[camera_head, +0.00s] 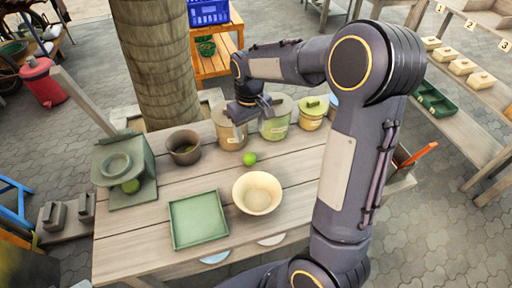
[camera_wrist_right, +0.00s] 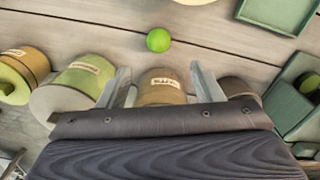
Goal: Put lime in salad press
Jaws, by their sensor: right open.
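A bright green lime (camera_head: 249,158) lies on the wooden table between the jars and a cream bowl. It also shows at the top of the right wrist view (camera_wrist_right: 158,40). The grey-green salad press (camera_head: 112,160), with its long lever, stands at the table's left end; a second round green thing (camera_head: 130,186) sits in its lower opening. My right gripper (camera_head: 253,112) is open above the row of jars, behind the lime and apart from it. In the right wrist view its two fingers (camera_wrist_right: 158,74) frame a tan labelled jar below. My left gripper is not in view.
A tan jar (camera_head: 229,137), a green jar (camera_head: 273,130) and a smaller yellow-green jar (camera_head: 313,116) line the back edge. A dark pot (camera_head: 184,150) stands near the trunk. A green tray (camera_head: 177,239) and the cream bowl (camera_head: 244,203) are in front.

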